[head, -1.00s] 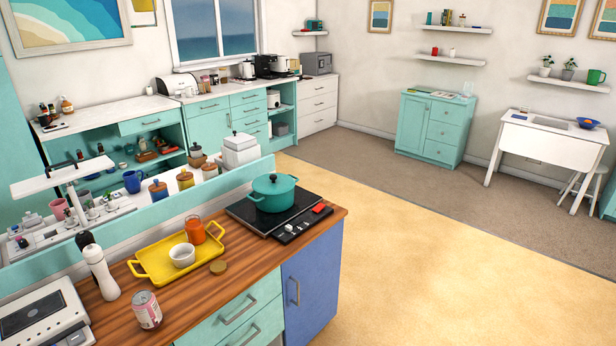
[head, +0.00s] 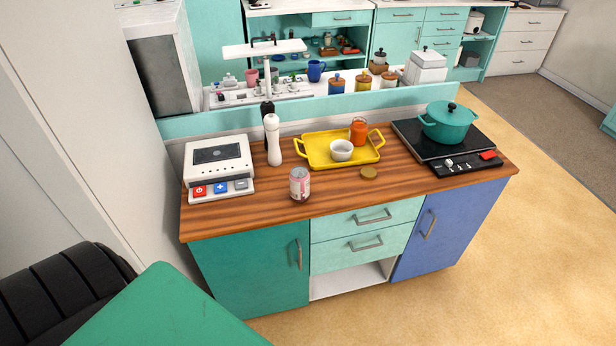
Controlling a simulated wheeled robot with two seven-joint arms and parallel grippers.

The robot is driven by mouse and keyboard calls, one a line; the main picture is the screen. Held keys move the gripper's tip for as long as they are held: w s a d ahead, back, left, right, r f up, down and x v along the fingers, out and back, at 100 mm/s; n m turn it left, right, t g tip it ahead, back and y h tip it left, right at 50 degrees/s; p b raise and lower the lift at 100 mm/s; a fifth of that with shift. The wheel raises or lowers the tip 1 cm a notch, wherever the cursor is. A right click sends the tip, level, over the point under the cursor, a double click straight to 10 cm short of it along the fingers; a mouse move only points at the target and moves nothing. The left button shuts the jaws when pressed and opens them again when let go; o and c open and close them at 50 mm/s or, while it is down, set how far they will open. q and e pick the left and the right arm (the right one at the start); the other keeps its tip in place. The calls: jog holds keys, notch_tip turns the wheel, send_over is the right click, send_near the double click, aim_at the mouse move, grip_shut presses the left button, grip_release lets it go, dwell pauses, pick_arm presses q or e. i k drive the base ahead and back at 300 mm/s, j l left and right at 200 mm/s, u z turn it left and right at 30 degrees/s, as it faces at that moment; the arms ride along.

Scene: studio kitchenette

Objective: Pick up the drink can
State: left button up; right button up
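A pink and silver drink can (head: 299,185) stands upright on the wooden counter top (head: 250,212), near its front edge. It is in front of the yellow tray and to the right of the white scale-like device. Nothing covers it from this view. Neither of my grippers shows in the head view.
A teal pot (head: 448,122) sits on the hob. A green surface (head: 165,310) is at lower left.

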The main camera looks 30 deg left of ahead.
aim_at(299, 176)
jog(key=i+u, duration=0.1)
jog(key=u, duration=0.8)
jog(key=i+l+u, duration=0.1)
jog(key=u, duration=0.4)
